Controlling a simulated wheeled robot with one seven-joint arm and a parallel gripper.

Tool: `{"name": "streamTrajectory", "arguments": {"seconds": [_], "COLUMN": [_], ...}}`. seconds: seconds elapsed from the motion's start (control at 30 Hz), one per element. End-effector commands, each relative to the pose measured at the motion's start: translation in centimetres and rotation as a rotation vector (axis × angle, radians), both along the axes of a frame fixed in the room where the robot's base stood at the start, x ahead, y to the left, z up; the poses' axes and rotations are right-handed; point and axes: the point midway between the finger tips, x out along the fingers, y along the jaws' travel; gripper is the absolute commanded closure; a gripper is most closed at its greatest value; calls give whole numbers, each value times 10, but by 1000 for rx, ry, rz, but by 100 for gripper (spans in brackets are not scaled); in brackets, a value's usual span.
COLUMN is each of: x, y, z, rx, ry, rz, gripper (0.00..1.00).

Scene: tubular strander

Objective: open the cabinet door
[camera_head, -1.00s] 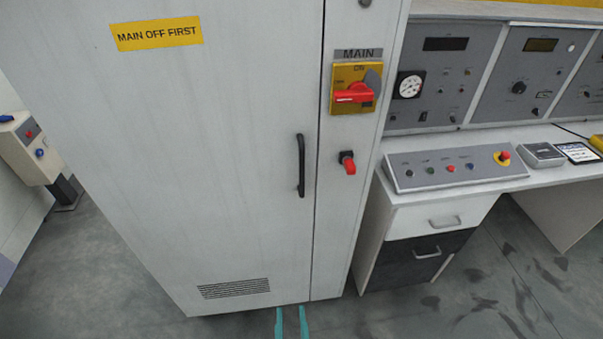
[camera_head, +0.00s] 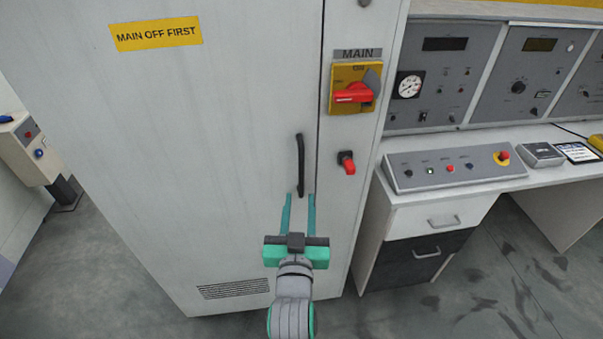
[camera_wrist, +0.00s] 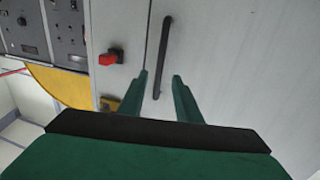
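The light grey cabinet door (camera_head: 220,130) is closed, with a yellow "MAIN OFF FIRST" label (camera_head: 156,34). Its black vertical handle (camera_head: 300,165) is near the door's right edge. My gripper (camera_head: 300,195) is open and empty, its teal fingers pointing up at the handle's lower end. In the wrist view, the handle (camera_wrist: 162,58) shows beyond and between the two fingertips (camera_wrist: 160,78), apart from them. Right of the door seam are the red MAIN switch (camera_head: 353,93) on a yellow plate and a small red knob (camera_head: 347,163).
A desk (camera_head: 530,165) with a sloped button panel (camera_head: 455,168) and drawers (camera_head: 430,235) stands to the right, below grey instrument panels (camera_head: 440,75). A beige box on a post (camera_head: 35,150) stands at left. The floor left of the cabinet is clear.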

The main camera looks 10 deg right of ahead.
Motion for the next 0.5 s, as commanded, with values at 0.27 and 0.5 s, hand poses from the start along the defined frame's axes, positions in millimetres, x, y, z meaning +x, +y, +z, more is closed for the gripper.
{"name": "streamTrajectory", "arguments": {"seconds": [0.27, 0.5], "x": [29, 72], "y": [-5, -12], "z": [2, 1], "rx": [1, 0], "ry": [-2, -1], "rz": [-1, -2], "gripper": [69, 69]}}
